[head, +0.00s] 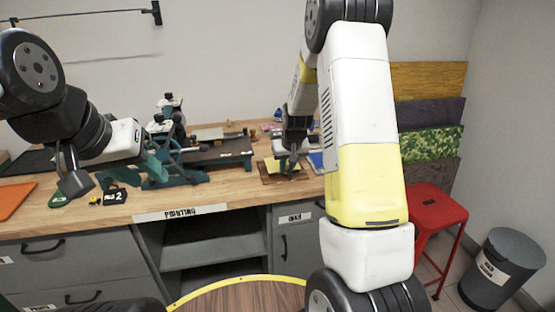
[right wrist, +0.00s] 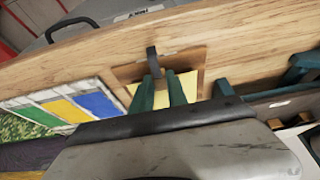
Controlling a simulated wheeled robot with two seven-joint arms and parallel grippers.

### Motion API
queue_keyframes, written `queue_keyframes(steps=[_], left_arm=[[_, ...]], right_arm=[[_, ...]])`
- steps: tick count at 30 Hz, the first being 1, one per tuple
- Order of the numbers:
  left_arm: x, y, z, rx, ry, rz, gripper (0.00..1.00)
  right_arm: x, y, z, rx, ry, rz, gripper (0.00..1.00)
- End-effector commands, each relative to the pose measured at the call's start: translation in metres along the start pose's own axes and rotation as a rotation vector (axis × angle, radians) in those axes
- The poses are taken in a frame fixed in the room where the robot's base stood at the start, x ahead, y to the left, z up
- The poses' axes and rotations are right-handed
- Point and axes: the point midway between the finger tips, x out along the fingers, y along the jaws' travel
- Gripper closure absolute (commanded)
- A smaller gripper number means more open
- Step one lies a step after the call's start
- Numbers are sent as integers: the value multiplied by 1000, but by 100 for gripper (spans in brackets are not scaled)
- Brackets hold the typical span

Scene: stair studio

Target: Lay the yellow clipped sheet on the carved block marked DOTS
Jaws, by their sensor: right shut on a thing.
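The yellow sheet (head: 271,165) lies over a brown wooden block (head: 266,179) near the front edge of the bench. The right wrist view shows the sheet (right wrist: 188,84) between and beside my teal fingers, with the brown block (right wrist: 196,58) around it. A dark clip (right wrist: 152,62) stands at the fingertips. My right gripper (head: 291,172) is shut on the clipped sheet, low over the block; its fingertips also show in the right wrist view (right wrist: 163,80). I cannot read any DOTS mark. My left gripper (head: 72,180) hangs over the left of the bench; its jaws are unclear.
A card with green, yellow and blue panels (right wrist: 68,108) lies beside the block. A teal press (head: 175,160) stands left of it. A black tag (head: 115,194) and an orange mat (head: 14,200) are at left. A red stool (head: 433,203) and a grey bin (head: 494,268) stand right.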

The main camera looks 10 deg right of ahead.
Motion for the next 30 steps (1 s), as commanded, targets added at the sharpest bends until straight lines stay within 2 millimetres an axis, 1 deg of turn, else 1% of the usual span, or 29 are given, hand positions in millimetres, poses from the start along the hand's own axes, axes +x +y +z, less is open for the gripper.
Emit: queue_keyframes(steps=[13,14,15,17,26,30], left_arm=[[0,0,0,0,0,0,64],[0,0,0,0,0,0,64],[0,0,0,0,0,0,64],[0,0,0,0,0,0,64],[0,0,0,0,0,0,64],[0,0,0,0,0,0,64]], right_arm=[[1,0,0,0,0,0,100],[1,0,0,0,0,0,76],[1,0,0,0,0,0,68],[1,0,0,0,0,0,56],[1,0,0,0,0,0,56],[-6,0,-3,0,3,0,56]])
